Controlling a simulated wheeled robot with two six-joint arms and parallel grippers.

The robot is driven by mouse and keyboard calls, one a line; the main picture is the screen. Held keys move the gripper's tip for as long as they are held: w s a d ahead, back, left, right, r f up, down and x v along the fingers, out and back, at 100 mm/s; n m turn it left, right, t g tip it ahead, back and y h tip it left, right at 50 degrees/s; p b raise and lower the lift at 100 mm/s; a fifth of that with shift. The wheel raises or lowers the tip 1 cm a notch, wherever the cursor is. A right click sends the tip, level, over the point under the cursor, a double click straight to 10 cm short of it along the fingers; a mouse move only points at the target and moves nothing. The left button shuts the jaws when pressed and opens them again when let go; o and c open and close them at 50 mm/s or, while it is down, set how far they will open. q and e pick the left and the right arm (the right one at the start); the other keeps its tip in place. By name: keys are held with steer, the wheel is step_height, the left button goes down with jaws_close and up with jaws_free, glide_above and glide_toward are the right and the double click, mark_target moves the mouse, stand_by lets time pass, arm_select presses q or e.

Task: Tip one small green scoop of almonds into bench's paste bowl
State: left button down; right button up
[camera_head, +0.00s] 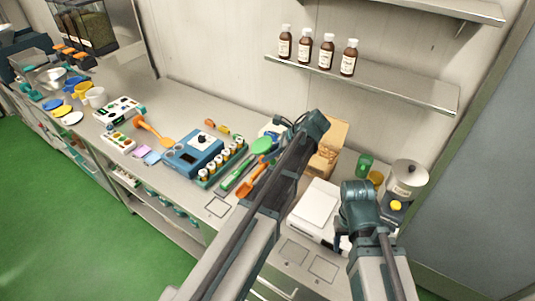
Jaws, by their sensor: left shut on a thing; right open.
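My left arm crosses the middle of the view and ends in a dark wrist by the wall. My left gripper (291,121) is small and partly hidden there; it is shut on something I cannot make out. My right gripper (341,238) hangs open beside the white flat-topped device at the right of the bench. A small green cup (365,164), possibly the green scoop, stands behind my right wrist, with an amber cup (376,177) next to it. I cannot pick out almonds or identify the paste bowl with certainty.
A silver lidded pot (408,176) stands at the bench's right end. The white device (316,206) and a cardboard box (328,150) are between the arms. A blue device (193,154), small jars and spatulas fill the middle. Brown bottles (326,52) stand on the shelf above.

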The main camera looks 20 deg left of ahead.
mark_target(268, 142)
arm_select(q)
step_height(268, 142, up, 3)
steer(key=t+h+p, duration=0.1)
steer(key=h+p, duration=0.4)
steer(key=p, duration=0.1)
steer(key=shift+s+a+r+n+t+h+p, duration=0.15)
steer(key=shift+n+t+h+p, duration=0.25)
steer(key=shift+r+h, duration=0.1)
steer(key=shift+h, duration=0.5)
steer(key=shift+r+t+h+p, duration=0.3)
steer(key=shift+t+h, duration=0.2)
steer(key=shift+h, duration=0.6)
steer(key=shift+r+t+h, duration=0.3)
steer(key=shift+t+h, duration=0.1)
steer(key=shift+h, duration=0.8)
steer(key=shift+r, duration=0.15)
steer(key=shift+b, duration=0.3)
